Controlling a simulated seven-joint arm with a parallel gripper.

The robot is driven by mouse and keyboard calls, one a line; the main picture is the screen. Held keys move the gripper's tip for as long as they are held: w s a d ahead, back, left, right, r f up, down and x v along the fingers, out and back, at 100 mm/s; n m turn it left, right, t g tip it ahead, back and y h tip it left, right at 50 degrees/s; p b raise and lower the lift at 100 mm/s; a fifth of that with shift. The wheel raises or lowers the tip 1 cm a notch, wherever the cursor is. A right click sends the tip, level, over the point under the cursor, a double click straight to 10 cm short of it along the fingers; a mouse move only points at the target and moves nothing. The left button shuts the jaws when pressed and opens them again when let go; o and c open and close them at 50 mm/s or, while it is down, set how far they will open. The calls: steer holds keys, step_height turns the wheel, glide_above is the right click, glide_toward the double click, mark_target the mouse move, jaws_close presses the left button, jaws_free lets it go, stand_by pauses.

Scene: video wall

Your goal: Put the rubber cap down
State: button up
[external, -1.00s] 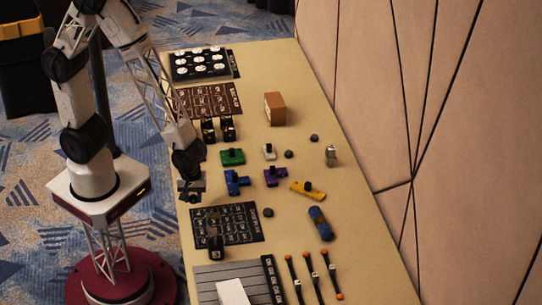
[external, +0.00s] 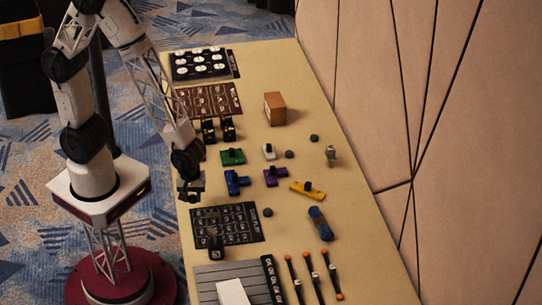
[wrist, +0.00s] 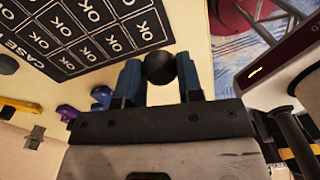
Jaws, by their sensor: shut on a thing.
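My gripper (external: 189,197) hangs at the table's left edge, beside the near dark mat. In the wrist view its blue-grey fingers (wrist: 161,82) are shut on a round black rubber cap (wrist: 159,68). The cap sits between the fingertips; in the external view it is too small and dark to make out. Similar loose black caps lie on the table, one right of the near mat (external: 268,212) and others farther back (external: 290,154) (external: 314,138). One loose cap also shows at the wrist view's left edge (wrist: 8,64).
Blue (external: 235,183), green (external: 232,157), purple (external: 275,177) and yellow (external: 306,190) pieces lie mid-table. A brown box (external: 274,108) stands farther back.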

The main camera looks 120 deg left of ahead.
steer(key=w+a+r+n, duration=0.1)
steer(key=w+a, duration=0.1)
steer(key=a, duration=0.3)
steer(key=w+a+n, duration=0.1)
steer(key=a, duration=0.3)
steer(key=w+a+r+n, duration=0.1)
steer(key=w+a, duration=0.1)
steer(key=a, duration=0.3)
steer(key=shift+w+a+r+n, duration=0.3)
steer(key=shift+w+a+r, duration=0.05)
steer(key=a+r+n, duration=0.3)
steer(key=a, duration=1.3)
step_height(320, 180, up, 6)
steer(key=n, duration=0.7)
glide_above(275, 99)
steer(key=shift+w+d+r, duration=0.1)
steer(key=shift+w, duration=0.05)
steer(key=shift+f, duration=2)
steer(key=shift+f, duration=0.1)
